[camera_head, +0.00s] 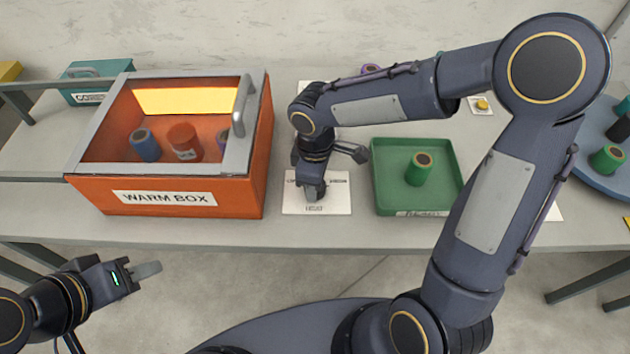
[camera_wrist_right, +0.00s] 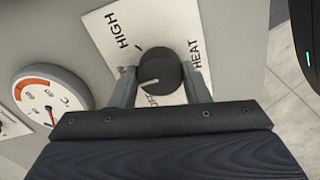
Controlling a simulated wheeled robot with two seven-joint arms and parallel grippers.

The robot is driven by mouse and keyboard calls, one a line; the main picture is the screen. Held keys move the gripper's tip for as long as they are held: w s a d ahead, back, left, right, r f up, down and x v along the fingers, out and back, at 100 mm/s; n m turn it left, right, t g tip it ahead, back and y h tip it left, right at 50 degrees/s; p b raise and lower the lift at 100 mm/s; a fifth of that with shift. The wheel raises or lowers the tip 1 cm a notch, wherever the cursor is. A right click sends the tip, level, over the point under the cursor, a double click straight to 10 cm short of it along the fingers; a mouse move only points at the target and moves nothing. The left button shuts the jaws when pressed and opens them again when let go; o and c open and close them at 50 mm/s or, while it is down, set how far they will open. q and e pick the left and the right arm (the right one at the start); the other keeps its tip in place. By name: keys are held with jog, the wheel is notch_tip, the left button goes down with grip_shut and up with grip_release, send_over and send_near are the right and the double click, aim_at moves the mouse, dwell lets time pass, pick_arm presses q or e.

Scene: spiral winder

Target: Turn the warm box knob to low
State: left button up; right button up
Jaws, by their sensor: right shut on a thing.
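The orange warm box (camera_head: 90,195) stands on the left of the bench, labelled on its front, with a glowing window inside. Its white control card (camera_head: 335,200) lies to its right. The round black knob (camera_wrist_right: 160,70) is on this card, which reads HIGH and HEAT in the right wrist view; another label below the knob is partly hidden. My right gripper (camera_wrist_right: 160,87) is shut on the knob, one finger on each side. My left gripper (camera_head: 146,270) is in front of the bench, away from everything; its jaw gap is unclear.
Several spools sit inside the warm box. A green tray (camera_head: 381,200) with a green spool (camera_head: 418,169) stands right of the card. A round dial gauge (camera_wrist_right: 52,98) is beside the card. A yellow button (camera_head: 482,104) and a blue turntable (camera_head: 590,165) are farther right.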

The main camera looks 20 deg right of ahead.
dwell(0.5)
jog(key=o, duration=1)
jog(key=shift+r, duration=0.1)
notch_tip(320, 180, up, 8)
jog(key=shift+f+p, duration=0.15)
jog(key=shift+p, duration=0.6)
jog(key=s+d+r+m+t+y+p, duration=0.1)
jog(key=s+d+r+m+t+p, duration=0.1)
jog(key=s+d+r+m+p, duration=0.1)
jog(key=s+d+r+m+t+y+p, duration=0.1)
jog(key=s+d+r+m+p, duration=0.2)
jog(key=s+r+m, duration=0.2)
jog(key=s+d+r+m+t+y+p, duration=0.1)
jog(key=s+d+r+m+t+p, duration=0.1)
jog(key=s, duration=0.6)
jog(key=shift+d+r+m+t+y+p, duration=0.2)
jog(key=shift+d+r+m+p, duration=0.1)
jog(key=shift+r+m, duration=0.55)
jog(key=shift+d+r+m+t+y+p, duration=0.1)
jog(key=shift+d+r+m+y+p, duration=0.15)
jog(key=shift+r+m, duration=0.55)
